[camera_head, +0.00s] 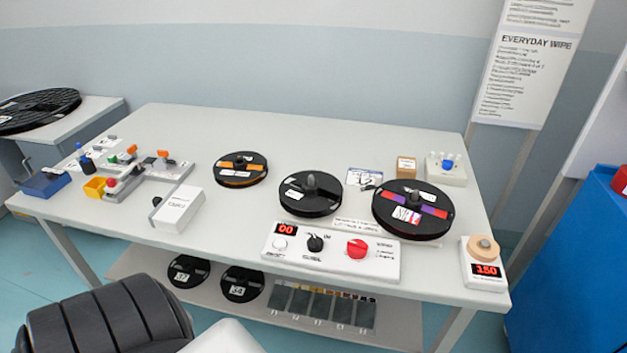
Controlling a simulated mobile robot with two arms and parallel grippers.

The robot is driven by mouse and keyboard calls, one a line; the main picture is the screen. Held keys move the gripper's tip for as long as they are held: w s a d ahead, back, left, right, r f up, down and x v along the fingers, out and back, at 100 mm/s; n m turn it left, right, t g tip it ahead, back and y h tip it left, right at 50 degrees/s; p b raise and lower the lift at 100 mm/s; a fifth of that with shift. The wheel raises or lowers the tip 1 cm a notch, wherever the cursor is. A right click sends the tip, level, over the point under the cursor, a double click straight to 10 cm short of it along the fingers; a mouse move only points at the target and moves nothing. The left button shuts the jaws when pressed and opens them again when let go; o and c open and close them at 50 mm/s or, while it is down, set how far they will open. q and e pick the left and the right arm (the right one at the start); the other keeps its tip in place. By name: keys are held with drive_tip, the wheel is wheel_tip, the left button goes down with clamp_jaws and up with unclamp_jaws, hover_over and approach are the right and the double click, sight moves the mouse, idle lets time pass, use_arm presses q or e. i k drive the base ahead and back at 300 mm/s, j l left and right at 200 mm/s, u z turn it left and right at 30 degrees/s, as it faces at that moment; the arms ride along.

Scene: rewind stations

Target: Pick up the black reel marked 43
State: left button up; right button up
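I cannot read a 43 on any reel. Two black reels lie on the shelf under the table. The left shelf reel (188,270) has a white label that seems to read 37, and the right shelf reel (242,284) has one that seems to read 34. On the table top are a black reel with an orange band (240,169), a plain black reel (310,193) and a larger black reel with purple and red sections (412,209). Their small labels are too blurred to read. Neither gripper's fingers show.
A white control box (330,252) with a red knob stands at the table's front edge, and a scale reading 150 (484,262) at the right corner. A splicing device (135,176) and white carton (178,209) are left. A blue cabinet (570,270) stands right.

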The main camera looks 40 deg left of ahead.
sight(307, 202)
drive_tip(key=u, duration=1.45)
